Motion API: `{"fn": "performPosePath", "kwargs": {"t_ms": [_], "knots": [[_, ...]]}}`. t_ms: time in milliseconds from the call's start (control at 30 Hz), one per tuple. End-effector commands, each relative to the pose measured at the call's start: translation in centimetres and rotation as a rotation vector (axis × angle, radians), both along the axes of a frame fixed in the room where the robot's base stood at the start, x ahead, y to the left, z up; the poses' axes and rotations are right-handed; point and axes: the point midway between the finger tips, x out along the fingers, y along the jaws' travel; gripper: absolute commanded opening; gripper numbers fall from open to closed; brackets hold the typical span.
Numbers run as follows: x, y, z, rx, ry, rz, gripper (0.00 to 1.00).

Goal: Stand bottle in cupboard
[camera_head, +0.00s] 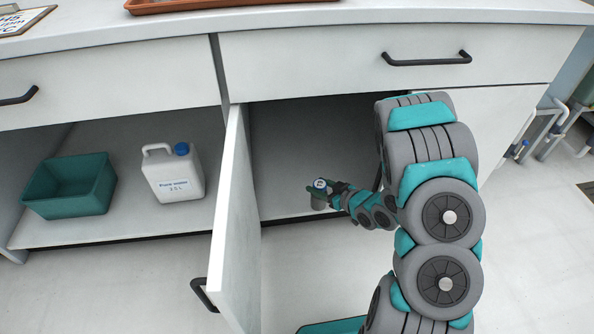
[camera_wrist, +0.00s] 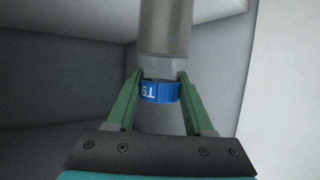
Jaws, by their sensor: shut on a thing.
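My gripper (camera_head: 335,191) is shut on a small grey bottle (camera_head: 318,201) with a blue and white top. In the wrist view the green fingers (camera_wrist: 160,90) close on both sides of the bottle (camera_wrist: 165,28) at its blue band, which carries white lettering. In the head view the bottle looks upright, at the open front of the right cupboard compartment (camera_head: 285,140). I cannot tell whether its base touches the cupboard floor. The compartment's white door (camera_head: 232,225) stands open, swung toward me, left of the bottle. My arm hides the compartment's right side.
The open compartment to the left holds a green bin (camera_head: 68,205) and a white jug (camera_head: 175,180) with a blue cap. Drawers with black handles (camera_head: 427,60) run above the cupboard. The visible cupboard floor around the bottle looks clear.

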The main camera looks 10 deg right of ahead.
Motion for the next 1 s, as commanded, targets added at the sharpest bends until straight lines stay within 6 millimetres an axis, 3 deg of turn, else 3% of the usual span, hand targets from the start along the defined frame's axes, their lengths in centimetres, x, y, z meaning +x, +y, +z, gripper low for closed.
{"fn": "performPosePath", "kwargs": {"t_ms": [400, 600, 767, 1000], "knots": [[9.5, 1.2, -0.8, -0.001, -0.005, 0.002, 0.00], [13.3, 1.7, -1.4, 0.000, -0.001, 0.000, 0.00], [15.0, 1.8, -1.3, 0.000, -0.003, -0.001, 0.00], [15.2, 1.8, -2.8, 0.000, 0.001, -0.003, 0.00]]}}
